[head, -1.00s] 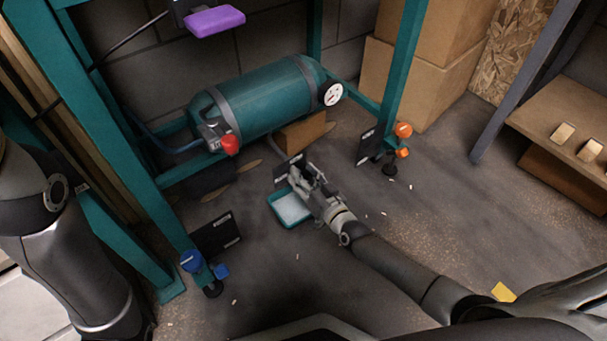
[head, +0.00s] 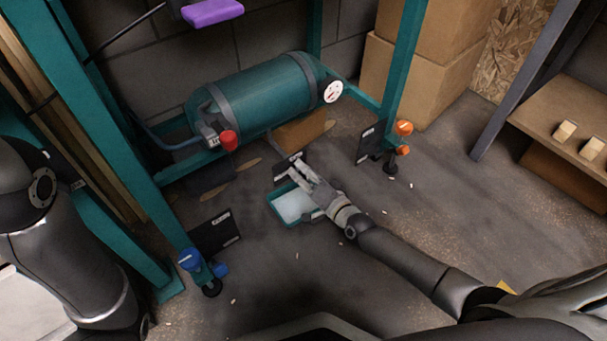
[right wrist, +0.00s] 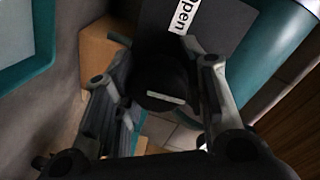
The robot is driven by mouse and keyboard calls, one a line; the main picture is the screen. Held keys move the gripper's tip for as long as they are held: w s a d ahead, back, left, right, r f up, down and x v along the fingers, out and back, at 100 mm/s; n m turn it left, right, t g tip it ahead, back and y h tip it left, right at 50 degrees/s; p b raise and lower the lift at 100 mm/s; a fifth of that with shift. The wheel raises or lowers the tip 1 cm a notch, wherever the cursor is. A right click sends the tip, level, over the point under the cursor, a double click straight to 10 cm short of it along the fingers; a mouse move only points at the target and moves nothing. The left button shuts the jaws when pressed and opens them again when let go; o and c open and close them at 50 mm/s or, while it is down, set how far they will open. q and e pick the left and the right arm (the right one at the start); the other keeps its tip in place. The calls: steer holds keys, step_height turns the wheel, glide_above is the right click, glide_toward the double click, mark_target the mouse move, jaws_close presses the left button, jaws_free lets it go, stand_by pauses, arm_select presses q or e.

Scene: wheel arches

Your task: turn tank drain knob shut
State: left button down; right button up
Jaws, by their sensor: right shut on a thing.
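The teal tank (head: 262,98) lies on its side in the teal frame. Under it a dark label plate (head: 280,170) stands above a teal tray. My right gripper (head: 300,170) is below the tank. In the right wrist view it is shut on the black drain knob (right wrist: 165,82), one finger on each side. A pale mark shows on the knob's face. The knob is hidden by my gripper in the head view. My left arm shows at the left, its gripper out of view.
The teal tray (head: 291,204) with a pale inside sits on the floor beside my gripper. A red knob (head: 228,140) is on the tank's left end. Blue knobs (head: 192,261) and orange knobs (head: 403,128) stand by the frame's legs. Open floor lies in front.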

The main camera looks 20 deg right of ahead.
stand_by(0.4)
steer(key=o, duration=1)
steer(key=shift+d, duration=0.1)
steer(key=v, duration=1.2)
